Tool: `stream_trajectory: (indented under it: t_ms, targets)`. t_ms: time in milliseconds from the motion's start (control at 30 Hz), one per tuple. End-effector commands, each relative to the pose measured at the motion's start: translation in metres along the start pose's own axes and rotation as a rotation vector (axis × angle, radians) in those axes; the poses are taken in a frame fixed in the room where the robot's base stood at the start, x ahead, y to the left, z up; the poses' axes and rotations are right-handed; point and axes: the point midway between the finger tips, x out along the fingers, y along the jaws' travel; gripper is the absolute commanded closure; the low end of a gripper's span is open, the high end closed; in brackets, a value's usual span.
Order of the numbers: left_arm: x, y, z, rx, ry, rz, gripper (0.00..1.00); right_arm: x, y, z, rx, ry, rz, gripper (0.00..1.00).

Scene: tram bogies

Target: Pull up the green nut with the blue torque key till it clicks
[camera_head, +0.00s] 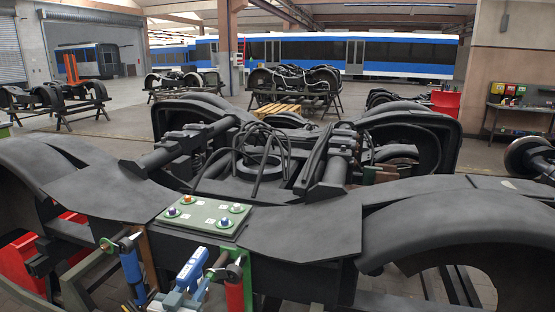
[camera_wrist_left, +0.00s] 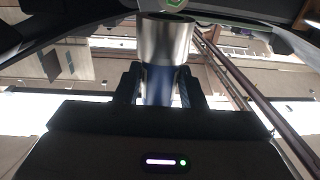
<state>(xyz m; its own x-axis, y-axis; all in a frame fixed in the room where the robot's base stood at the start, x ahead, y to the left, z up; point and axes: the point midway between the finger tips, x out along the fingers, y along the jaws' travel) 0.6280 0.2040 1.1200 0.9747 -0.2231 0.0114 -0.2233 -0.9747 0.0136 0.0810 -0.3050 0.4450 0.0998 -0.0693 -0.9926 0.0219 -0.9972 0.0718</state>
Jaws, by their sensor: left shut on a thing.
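A pale green plate (camera_head: 204,216) lies on the dark bogie frame and carries several small coloured nuts. In the left wrist view, my left gripper (camera_wrist_left: 160,82) is shut on the blue torque key (camera_wrist_left: 157,88). The key has a blue shaft between the dark fingers and a wide silver collar (camera_wrist_left: 165,40) above. A green-marked end shows at the picture's top edge. No socket is seen on the green nut. My right gripper is not in view.
A tool with a red handle (camera_head: 235,294) hangs in front of the bogie, below the plate. Hoses and cylinders (camera_head: 255,160) fill the frame's middle behind the plate. Large curved wheel covers (camera_head: 455,225) rise on the right. The space directly above the plate is clear.

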Motion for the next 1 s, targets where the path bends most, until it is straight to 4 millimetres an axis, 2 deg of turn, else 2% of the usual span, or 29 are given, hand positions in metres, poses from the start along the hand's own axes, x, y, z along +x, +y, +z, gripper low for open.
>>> stream_trajectory:
  t_ms: [33, 100, 300, 500, 733, 1000]
  targets:
    - [-0.012, 0.006, 0.019, -0.006, -0.001, -0.010, 1.00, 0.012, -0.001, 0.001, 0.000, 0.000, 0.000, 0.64]
    - [-0.029, 0.012, 0.035, -0.009, 0.000, -0.029, 1.00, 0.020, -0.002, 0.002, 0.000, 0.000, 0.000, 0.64]
    - [-0.077, 0.025, 0.074, -0.011, 0.001, -0.088, 1.00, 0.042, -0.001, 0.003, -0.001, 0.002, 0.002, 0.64]
    - [-0.124, 0.032, 0.102, -0.004, -0.002, -0.155, 1.00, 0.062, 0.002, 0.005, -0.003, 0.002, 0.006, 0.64]
    - [-0.159, 0.035, 0.116, 0.009, -0.004, -0.210, 1.00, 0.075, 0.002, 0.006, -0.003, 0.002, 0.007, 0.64]
    - [-0.169, 0.035, 0.118, 0.015, -0.006, -0.227, 1.00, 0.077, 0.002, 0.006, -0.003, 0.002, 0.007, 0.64]
